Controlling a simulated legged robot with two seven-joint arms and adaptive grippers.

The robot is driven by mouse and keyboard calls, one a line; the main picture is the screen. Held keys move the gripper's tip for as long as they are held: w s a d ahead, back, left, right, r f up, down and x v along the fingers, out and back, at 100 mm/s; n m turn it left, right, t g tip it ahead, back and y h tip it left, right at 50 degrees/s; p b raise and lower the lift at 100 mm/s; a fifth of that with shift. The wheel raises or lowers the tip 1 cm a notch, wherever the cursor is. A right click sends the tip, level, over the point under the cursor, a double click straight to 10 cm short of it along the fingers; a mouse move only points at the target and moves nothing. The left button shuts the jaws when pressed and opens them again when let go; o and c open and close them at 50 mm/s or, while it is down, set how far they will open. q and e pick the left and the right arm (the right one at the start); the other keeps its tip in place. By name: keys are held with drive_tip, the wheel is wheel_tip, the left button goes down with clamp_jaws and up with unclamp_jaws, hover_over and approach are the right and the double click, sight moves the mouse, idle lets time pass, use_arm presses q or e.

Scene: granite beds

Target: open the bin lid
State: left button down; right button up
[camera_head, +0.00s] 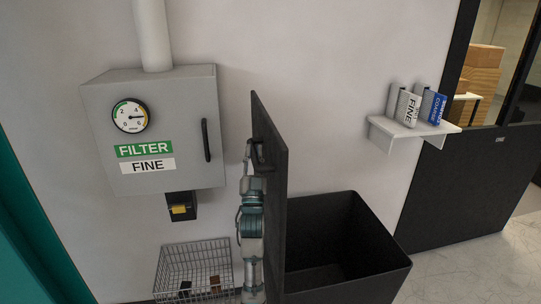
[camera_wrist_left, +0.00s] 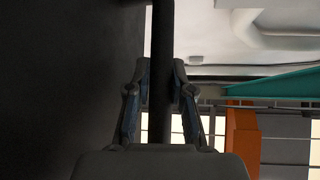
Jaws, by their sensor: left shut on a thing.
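The black bin (camera_head: 370,262) stands against the wall, with its dark inside in view. Its black lid (camera_head: 277,185) stands up nearly vertical at the bin's left side, seen almost edge-on. My left gripper (camera_head: 254,158) is at the lid's handle, high on the lid's left face. In the left wrist view, the two fingers of the gripper (camera_wrist_left: 160,72) are shut around the dark handle bar (camera_wrist_left: 162,35), and the dark lid surface (camera_wrist_left: 60,80) fills the left side. My right gripper is in neither view.
A grey filter cabinet (camera_head: 90,130) with a gauge hangs left of the lid. A wire basket (camera_head: 195,262) sits below it. A white shelf (camera_head: 390,128) with two filter boxes is on the wall at right, beside a dark door (camera_head: 470,190).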

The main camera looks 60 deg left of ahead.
use_arm(q)
drive_tip(key=shift+s+a+f, duration=0.1)
drive_tip(key=shift+a+f, duration=0.1)
drive_tip(key=shift+f, duration=0.25)
drive_tip(key=shift+g, duration=0.3)
drive_tip(key=c, duration=1.1)
unclamp_jaws()
drive_tip(key=shift+c, duration=0.2)
drive_tip(key=shift+o, duration=0.6)
drive_tip(key=shift+w+a, duration=0.1)
drive_tip(key=shift+w, duration=0.2)
drive_tip(key=shift+s+d+f, duration=0.15)
drive_tip(key=shift+s+d, duration=0.05)
drive_tip(key=shift+s, duration=0.05)
drive_tip(key=v, duration=1.1)
drive_tip(key=shift+f, duration=0.4)
drive_tip(key=shift+w+f, duration=0.1)
